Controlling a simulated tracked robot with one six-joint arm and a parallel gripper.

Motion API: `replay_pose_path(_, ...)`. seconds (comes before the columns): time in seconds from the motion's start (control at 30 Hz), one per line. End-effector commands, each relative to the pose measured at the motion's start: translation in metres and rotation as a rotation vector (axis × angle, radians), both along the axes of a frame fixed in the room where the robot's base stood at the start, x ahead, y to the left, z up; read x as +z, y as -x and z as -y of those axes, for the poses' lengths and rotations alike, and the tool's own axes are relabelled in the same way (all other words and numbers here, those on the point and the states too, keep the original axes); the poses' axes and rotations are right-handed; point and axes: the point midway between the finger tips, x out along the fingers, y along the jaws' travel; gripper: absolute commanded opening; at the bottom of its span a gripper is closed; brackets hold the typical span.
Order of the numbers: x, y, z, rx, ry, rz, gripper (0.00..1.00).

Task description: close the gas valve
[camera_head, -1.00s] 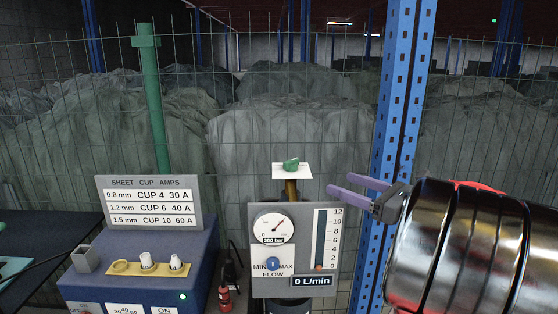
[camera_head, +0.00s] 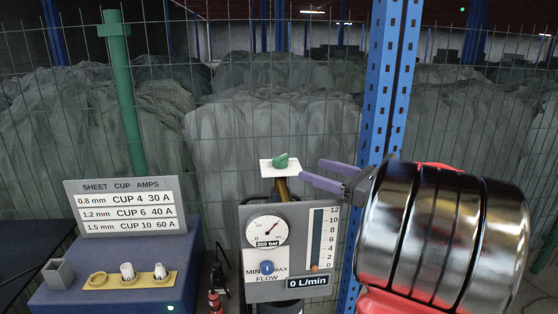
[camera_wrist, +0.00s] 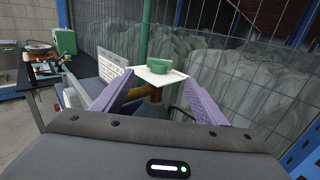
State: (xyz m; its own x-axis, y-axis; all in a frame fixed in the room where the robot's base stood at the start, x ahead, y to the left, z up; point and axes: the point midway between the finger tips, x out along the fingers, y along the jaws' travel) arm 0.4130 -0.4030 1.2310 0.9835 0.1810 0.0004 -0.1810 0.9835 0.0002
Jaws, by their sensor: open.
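The gas valve has a green handle (camera_head: 281,161) on top of a white plate (camera_head: 266,170), above a brass stem (camera_head: 283,189). In the wrist view the green handle (camera_wrist: 158,68) and white plate (camera_wrist: 150,77) are straight ahead, between and beyond my purple fingers. My gripper (camera_head: 320,173) is open and empty. It comes from the right, its fingertips close to the plate's right side. I cannot tell whether a finger touches the plate. The gauge panel (camera_head: 245,290) below has a pressure dial (camera_head: 267,229), a blue flow knob (camera_head: 267,268) and a readout of 0 L/min (camera_head: 308,282).
A blue post (camera_head: 385,90) stands right behind my gripper, and a wire fence (camera_head: 240,110) runs behind the valve. A blue box (camera_head: 195,275) with cups and a sign (camera_head: 124,206) stands at left. A red extinguisher (camera_head: 214,300) is low between them.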

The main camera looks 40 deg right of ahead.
Motion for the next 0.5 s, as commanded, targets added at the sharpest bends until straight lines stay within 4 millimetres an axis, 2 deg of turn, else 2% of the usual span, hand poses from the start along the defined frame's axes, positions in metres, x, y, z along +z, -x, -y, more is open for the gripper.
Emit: replay_pose_path(0.5, 0.000, -0.072, -0.015, 0.005, 0.000, 0.000, 0.66)
